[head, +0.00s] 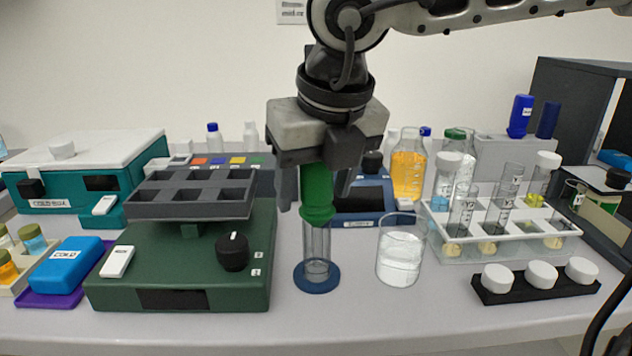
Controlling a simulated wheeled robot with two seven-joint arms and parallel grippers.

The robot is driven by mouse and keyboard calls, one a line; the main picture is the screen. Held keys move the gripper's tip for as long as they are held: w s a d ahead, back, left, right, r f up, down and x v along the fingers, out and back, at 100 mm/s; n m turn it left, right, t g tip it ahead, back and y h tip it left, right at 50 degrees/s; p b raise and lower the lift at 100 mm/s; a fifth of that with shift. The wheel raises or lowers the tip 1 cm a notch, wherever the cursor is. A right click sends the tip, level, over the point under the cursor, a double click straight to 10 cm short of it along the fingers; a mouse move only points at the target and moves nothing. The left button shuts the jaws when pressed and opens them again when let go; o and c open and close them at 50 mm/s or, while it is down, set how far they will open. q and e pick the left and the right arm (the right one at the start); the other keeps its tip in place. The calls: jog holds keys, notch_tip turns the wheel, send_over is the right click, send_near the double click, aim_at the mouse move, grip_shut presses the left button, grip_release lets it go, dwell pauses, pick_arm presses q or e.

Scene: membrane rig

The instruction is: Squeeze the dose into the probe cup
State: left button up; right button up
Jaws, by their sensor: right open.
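My right gripper (316,180) comes down from above, its fingers on either side of a green rubber bulb (317,200). It is open around the bulb; whether a finger touches it I cannot tell. The bulb is upright, its lower end at the mouth of a clear glass tube (316,245) on a round blue base (317,280). The bulb's top is hidden by the gripper. A clear glass beaker (399,262) with whitish contents stands just right of the tube. Which vessel is the probe cup I cannot tell. My left gripper is not in view.
A green device (190,255) with a grey tray (192,193) on top stands left of the tube. A clear tube rack (440,245) and a black holder with white caps (537,289) are at the right. The front bench strip (400,320) is clear.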

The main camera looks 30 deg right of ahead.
pick_arm(q)
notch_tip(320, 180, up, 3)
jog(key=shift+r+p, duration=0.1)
jog(key=shift+p, duration=0.85)
pick_arm(e)
jog(key=v, duration=1.6)
jog(key=shift+f, duration=0.1)
